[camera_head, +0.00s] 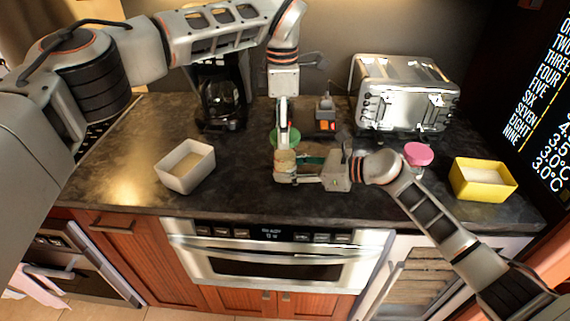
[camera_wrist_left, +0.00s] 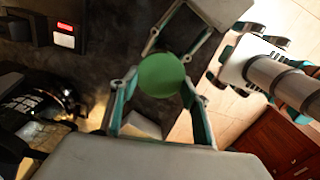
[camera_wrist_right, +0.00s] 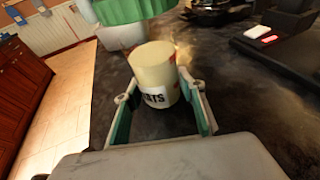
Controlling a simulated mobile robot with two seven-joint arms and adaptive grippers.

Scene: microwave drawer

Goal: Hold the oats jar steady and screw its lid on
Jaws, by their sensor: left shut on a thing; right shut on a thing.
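The oats jar (camera_head: 285,167) stands upright at the middle of the counter, open end up. My right gripper (camera_head: 283,175) is shut around its body; the jar also shows in the right wrist view (camera_wrist_right: 156,75), between the two fingers. My left gripper (camera_head: 284,128) points down above the jar and is shut on the round green lid (camera_wrist_left: 163,75). The lid is roughly level over the jar mouth. In the right wrist view the lid (camera_wrist_right: 130,10) is above the jar, with a gap between them. In the left wrist view the lid hides the jar.
A white container (camera_head: 176,180) stands left and a yellow container (camera_head: 482,191) right. A coffee maker (camera_head: 221,100), a small device with a red display (camera_head: 325,115) and a toaster (camera_head: 405,95) stand at the back. A pink-topped item (camera_head: 418,153) is beside my right arm.

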